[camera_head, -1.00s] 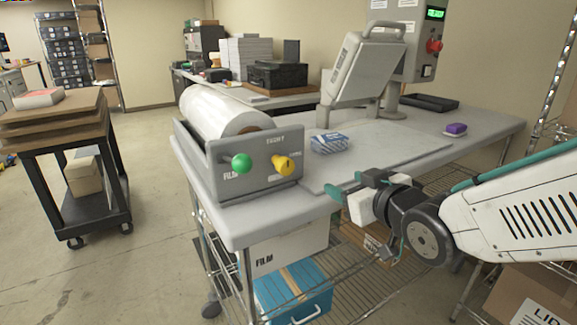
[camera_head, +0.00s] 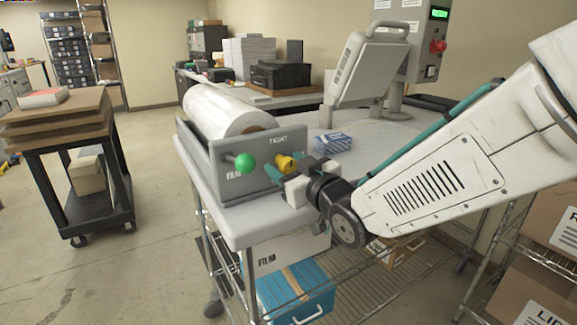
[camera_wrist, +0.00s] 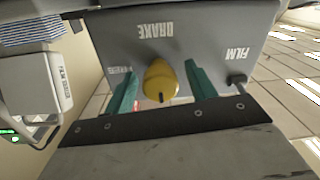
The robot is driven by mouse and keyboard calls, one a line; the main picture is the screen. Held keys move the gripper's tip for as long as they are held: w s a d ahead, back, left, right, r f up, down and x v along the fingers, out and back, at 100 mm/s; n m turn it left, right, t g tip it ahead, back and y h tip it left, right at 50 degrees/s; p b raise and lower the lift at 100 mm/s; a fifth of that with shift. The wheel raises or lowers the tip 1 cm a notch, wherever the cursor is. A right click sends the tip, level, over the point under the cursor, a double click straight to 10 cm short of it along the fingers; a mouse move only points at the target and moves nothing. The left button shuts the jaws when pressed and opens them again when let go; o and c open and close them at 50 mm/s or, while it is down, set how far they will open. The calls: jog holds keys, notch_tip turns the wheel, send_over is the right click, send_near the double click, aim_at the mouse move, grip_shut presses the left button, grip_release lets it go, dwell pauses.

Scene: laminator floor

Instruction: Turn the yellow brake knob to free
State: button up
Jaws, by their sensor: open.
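The yellow brake knob (camera_head: 286,164) is on the grey front panel (camera_head: 225,187) of the film roll holder, partly hidden by my gripper in the head view. In the wrist view the knob (camera_wrist: 160,80) shows whole, with a dark mark on the side toward the picture's bottom. The panel lettering is upside down there, with a brake label above the knob. My gripper (camera_wrist: 161,72) is open, its teal fingers on either side of the knob with a visible gap at each. I cannot tell how far the fingertips reach along it.
A green ball-ended knob (camera_head: 245,162) sticks out to the left of the yellow knob. A white film roll (camera_head: 220,112) lies behind the panel. A blue-and-white packet (camera_head: 333,142) lies on the table to the right. A loaded cart (camera_head: 68,165) stands at left, with clear floor between.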

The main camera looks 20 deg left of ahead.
jog(key=c, duration=1)
jog(key=shift+m, duration=0.3)
jog(key=m, duration=0.3)
jog(key=shift+m, duration=0.3)
jog(key=m, duration=0.4)
jog(key=shift+m+t, duration=0.3)
jog(key=shift+m, duration=0.1)
jog(key=m, duration=0.4)
jog(key=shift+m, duration=0.3)
jog(key=shift+f+m, duration=0.1)
jog(key=shift+m, duration=2.3)
